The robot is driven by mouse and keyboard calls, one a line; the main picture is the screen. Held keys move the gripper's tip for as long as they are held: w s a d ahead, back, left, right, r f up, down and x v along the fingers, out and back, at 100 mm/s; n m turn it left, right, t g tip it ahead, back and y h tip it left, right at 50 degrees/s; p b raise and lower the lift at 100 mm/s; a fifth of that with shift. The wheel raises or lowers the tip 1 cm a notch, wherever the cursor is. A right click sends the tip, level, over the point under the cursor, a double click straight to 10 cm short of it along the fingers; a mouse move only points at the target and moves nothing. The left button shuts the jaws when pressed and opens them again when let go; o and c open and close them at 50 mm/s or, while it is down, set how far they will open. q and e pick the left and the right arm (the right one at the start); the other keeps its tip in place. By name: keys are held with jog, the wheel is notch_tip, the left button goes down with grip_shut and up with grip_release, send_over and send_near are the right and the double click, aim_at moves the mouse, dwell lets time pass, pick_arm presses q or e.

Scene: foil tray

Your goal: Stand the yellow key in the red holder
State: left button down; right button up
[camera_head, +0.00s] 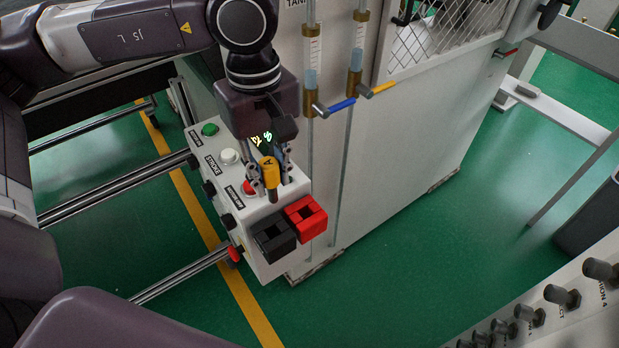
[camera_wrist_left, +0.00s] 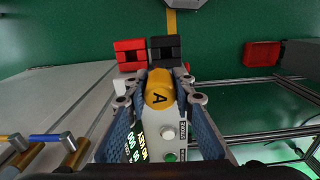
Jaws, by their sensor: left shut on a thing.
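The yellow key (camera_head: 269,170), marked with an A, is held between the fingers of my left gripper (camera_head: 268,178). In the left wrist view the key (camera_wrist_left: 159,92) sits between the fingertips of the gripper (camera_wrist_left: 159,95). The red holder (camera_head: 306,217) is a block with a dark opening, on the front edge of the white control box. It also shows in the left wrist view (camera_wrist_left: 129,46), beyond the key. The key is apart from the holder, above the box and to the holder's upper left in the head view. My right gripper is not in view.
A black holder (camera_head: 273,238) stands beside the red one. The white control box (camera_head: 215,150) carries a green button (camera_head: 210,129), a white button (camera_head: 229,156) and a red button (camera_head: 249,188). Blue (camera_head: 335,106) and yellow (camera_head: 378,89) valve levers stick out behind. Green floor is open to the right.

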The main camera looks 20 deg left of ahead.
pick_arm(q)
jog(key=n, duration=0.4)
jog(key=shift+w+d+f, duration=0.25)
jog(key=shift+w+f, duration=0.1)
jog(key=n, duration=0.2)
jog(key=shift+w+d+f+n, duration=0.15)
jog(key=shift+n, duration=0.15)
jog(key=shift+w+d+f+n+b, duration=0.1)
jog(key=shift+n+b, duration=0.2)
jog(key=shift+n, duration=0.7)
jog(key=w+d+f+n+b, duration=0.1)
jog(key=w+f+n, duration=0.1)
jog(key=n, duration=1.2)
jog(key=w+d+f+n+b, duration=0.1)
jog(key=d+f+n, duration=0.1)
jog(key=n, duration=1.3)
jog(key=shift+w+d+n, duration=0.2)
jog(key=shift+w+n, duration=0.1)
jog(key=shift+w, duration=0.1)
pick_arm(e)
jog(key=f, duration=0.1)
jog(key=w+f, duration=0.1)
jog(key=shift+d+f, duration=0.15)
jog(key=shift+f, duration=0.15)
pick_arm(q)
jog(key=shift+f, duration=0.1)
